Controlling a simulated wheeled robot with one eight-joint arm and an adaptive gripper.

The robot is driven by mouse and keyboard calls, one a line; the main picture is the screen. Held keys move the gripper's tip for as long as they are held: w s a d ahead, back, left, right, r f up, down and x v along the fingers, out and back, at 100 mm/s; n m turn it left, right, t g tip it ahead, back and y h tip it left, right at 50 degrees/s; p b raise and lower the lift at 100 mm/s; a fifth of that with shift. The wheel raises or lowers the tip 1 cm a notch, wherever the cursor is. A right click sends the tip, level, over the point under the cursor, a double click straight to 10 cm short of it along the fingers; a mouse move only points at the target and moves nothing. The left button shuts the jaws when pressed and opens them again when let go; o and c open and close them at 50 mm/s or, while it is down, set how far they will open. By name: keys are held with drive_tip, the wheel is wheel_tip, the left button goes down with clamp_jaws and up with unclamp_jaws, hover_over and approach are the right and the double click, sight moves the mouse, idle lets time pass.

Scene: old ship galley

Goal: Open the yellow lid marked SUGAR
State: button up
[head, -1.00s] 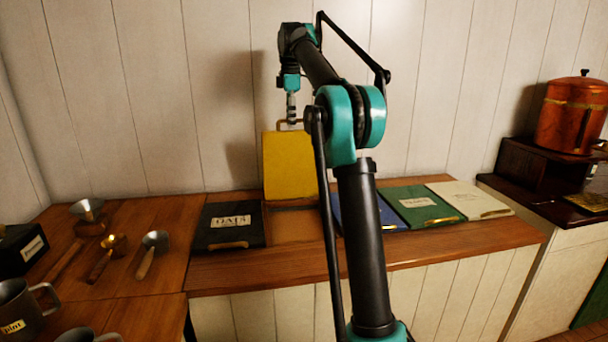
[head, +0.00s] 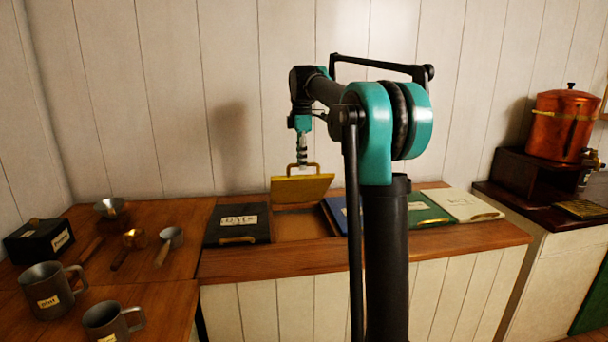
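The yellow lid (head: 302,189) is partly raised and slanted above its compartment (head: 302,225) in the row of lids. Its front edge is up, and its brass-coloured handle (head: 292,167) stands above that edge. No SUGAR marking shows from this side. My gripper (head: 302,164) points down from above and is at the handle. It appears shut on it, though the fingers are small in the picture. The open compartment shows below the lid; its inside is only partly visible.
A black lid (head: 235,235) lies shut at left; blue (head: 338,210), green (head: 425,209) and white (head: 465,202) lids lie to the right. Mugs (head: 48,290) and scoops (head: 168,240) are on the left table. A copper urn (head: 565,127) stands at far right.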

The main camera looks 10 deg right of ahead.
drive_tip(key=shift+s+f, duration=1.65)
drive_tip(key=shift+r, duration=0.1)
drive_tip(key=w+r, duration=0.3)
drive_tip(key=r, duration=0.6)
drive_tip(key=w+r, duration=0.4)
drive_tip(key=r, duration=0.5)
drive_tip(key=shift+r, duration=0.3)
idle(0.3)
drive_tip(key=shift+s, duration=0.2)
